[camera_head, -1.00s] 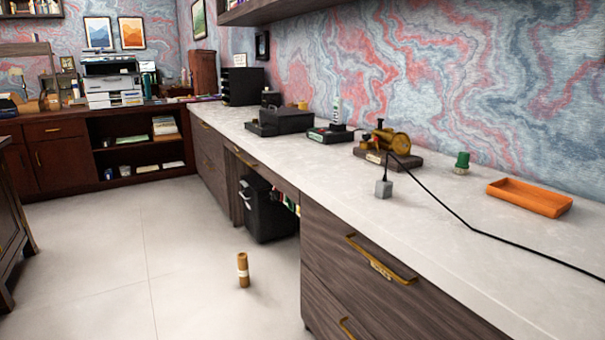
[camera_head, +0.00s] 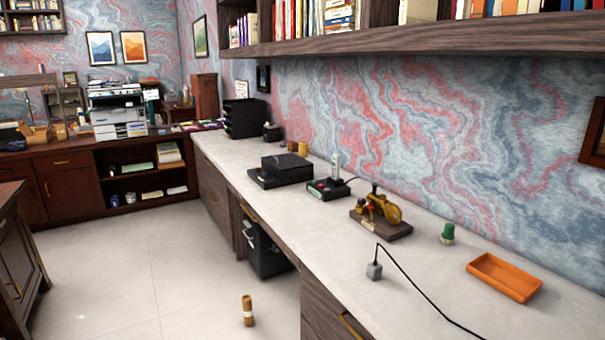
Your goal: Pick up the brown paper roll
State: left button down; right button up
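The brown paper roll (camera_head: 248,311) stands upright on the pale tiled floor, near the lower middle of the head view. It has a lighter band around its middle. It stands alone, to the left of the long desk's drawer front. Neither of my grippers shows in the head view.
A dark cabinet (camera_head: 18,258) is at left. Floor (camera_head: 130,275) between is clear.

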aim_at(247, 308)
jog(key=z, duration=0.4)
jog(key=i+j+z, duration=0.4)
jog(key=j, duration=0.25)
jog(key=i+j+z, duration=0.15)
jog(key=j, duration=0.2)
jog(key=i+j+z, duration=0.2)
jog(key=j, duration=0.2)
jog(key=k, duration=0.05)
